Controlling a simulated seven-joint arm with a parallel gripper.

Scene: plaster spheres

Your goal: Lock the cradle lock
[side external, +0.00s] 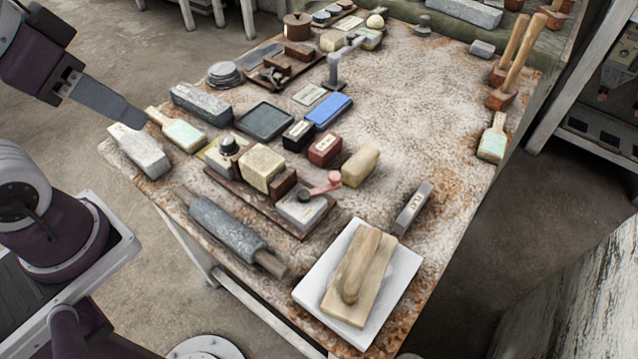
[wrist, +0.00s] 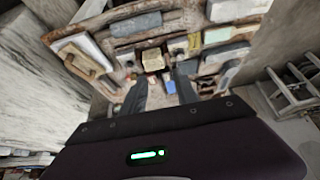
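A brown wooden cradle base (side external: 228,183) lies near the table's front edge, holding a cream block (side external: 262,167). At its right end is a light grey block (side external: 303,208) with a pinkish-red lever (side external: 325,186) on top, apparently the lock. The lever points toward the back right; I cannot tell its lock state. The cream block also shows in the wrist view (wrist: 153,60). My gripper (side external: 138,121) is at the upper left, apart from the cradle and apparently above the table's left end. In the wrist view its two fingers (wrist: 160,90) are spread with nothing between them.
A grey roller (side external: 228,228) lies in front of the cradle, and a wooden float (side external: 355,275) on a white slab is to its right. Several small blocks, a blue block (side external: 328,110) and a dark tray (side external: 264,121) lie behind. The table's right-centre (side external: 430,110) is clear.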

